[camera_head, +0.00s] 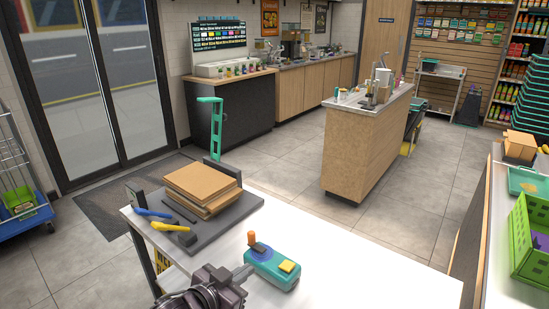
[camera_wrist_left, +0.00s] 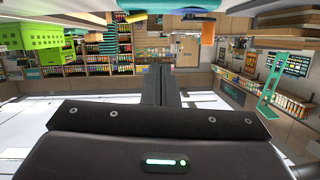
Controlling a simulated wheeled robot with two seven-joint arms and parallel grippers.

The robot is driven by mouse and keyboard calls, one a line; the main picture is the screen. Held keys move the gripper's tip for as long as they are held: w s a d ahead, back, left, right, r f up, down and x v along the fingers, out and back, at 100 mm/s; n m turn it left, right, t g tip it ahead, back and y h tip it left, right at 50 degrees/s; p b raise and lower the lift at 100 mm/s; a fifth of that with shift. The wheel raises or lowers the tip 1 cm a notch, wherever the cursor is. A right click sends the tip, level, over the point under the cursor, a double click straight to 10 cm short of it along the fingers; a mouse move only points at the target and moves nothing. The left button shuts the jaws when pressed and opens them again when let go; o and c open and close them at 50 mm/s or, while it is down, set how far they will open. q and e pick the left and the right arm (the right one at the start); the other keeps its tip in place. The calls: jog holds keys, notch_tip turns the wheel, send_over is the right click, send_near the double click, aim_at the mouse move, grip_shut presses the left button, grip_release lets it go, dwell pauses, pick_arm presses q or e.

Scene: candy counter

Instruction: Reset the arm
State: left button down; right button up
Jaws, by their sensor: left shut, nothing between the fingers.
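My left gripper (camera_head: 242,273) is low in the head view, over the near white counter. Its two dark fingers are together with nothing between them. They also show closed in the left wrist view (camera_wrist_left: 161,85). The fingertips point at a teal device (camera_head: 272,268) with an orange knob and a yellow button. I cannot tell whether they touch it. Part of the teal device shows at the top edge of the left wrist view. My right gripper is in neither view.
A dark board (camera_head: 222,222) with stacked brown cardboard (camera_head: 201,186) and a blue-handled tool (camera_head: 152,213) lies at the counter's left end. A green basket (camera_head: 522,238) stands far right. The white counter right of the teal device (camera_head: 370,280) is bare.

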pick_arm(q)
jog(key=s+a+f+n+g+y, duration=0.2)
jog(key=s+a+f+g+y, duration=0.15)
jog(key=s, duration=0.35)
jog(key=s+a+f+n+g+y, duration=0.2)
jog(key=s+a+f+g, duration=0.15)
jog(key=s, duration=0.45)
jog(key=s+a+f+n+g+y, duration=0.1)
jog(key=s+a+f+g+y, duration=0.2)
jog(key=s, duration=0.4)
notch_tip(320, 180, down, 29)
jog(key=s, duration=0.2)
jog(key=s+a+f, duration=0.2)
jog(key=s+f, duration=0.7)
jog(key=s+a+f+g, duration=0.1)
jog(key=s+a+f, duration=0.1)
jog(key=s+f, duration=0.7)
jog(key=shift+s+f+g+h, duration=0.15)
jog(key=shift+s+g+h, duration=0.2)
jog(key=shift+s, duration=0.4)
